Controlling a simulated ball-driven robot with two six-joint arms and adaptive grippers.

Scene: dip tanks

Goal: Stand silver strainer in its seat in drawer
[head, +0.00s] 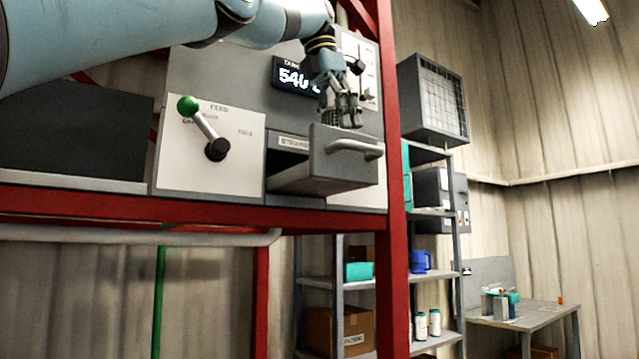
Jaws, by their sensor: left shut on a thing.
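The grey drawer (345,170) is pulled open from the machine's front, with a bar handle on its face. My left gripper (350,119) points down over the drawer, its fingertips near the top edge of the drawer front. It is shut on the silver strainer (331,117), of which only a small meshed part shows beside and behind the fingers. The drawer's inside and the seat are hidden by the drawer front, so I cannot tell whether the strainer touches the seat. My right gripper is not in view.
A lever with a green knob (188,105) stands out from the white panel left of the drawer. A red post (393,200) rises close to the drawer's right side. A display (292,77) is behind my left wrist. Metal shelves (430,275) and a table (535,315) stand further right.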

